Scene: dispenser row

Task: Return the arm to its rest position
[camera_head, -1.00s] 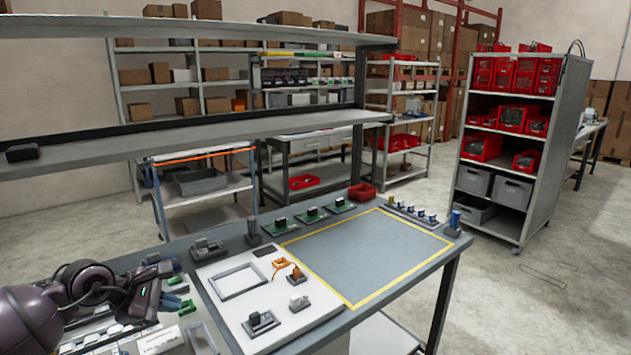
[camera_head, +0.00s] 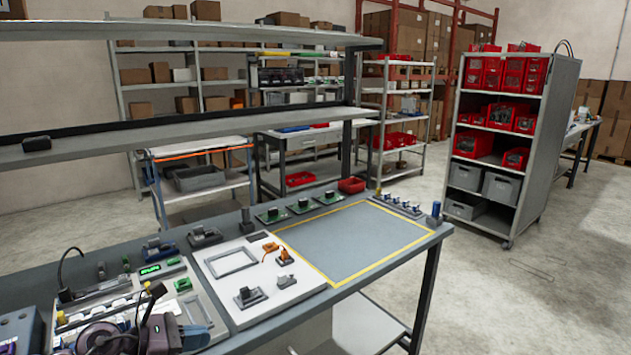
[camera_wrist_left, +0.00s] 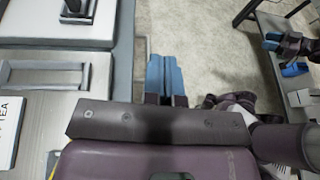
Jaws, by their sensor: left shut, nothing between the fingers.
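My left arm is at the lower left of the head view, with the dark left gripper (camera_head: 165,338) low over the bench's near left corner. In the left wrist view its two blue fingers (camera_wrist_left: 166,75) are side by side, shut and empty, above bare floor just off the bench edge. My right arm does not show in the head view.
The bench carries a white board (camera_head: 265,285) with an empty frame, a yellow-outlined mat area (camera_head: 355,240), green circuit boards (camera_head: 300,205) and a grey fixture panel (camera_head: 95,310). A shelf (camera_head: 180,137) spans above the bench's back. The marked area is clear.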

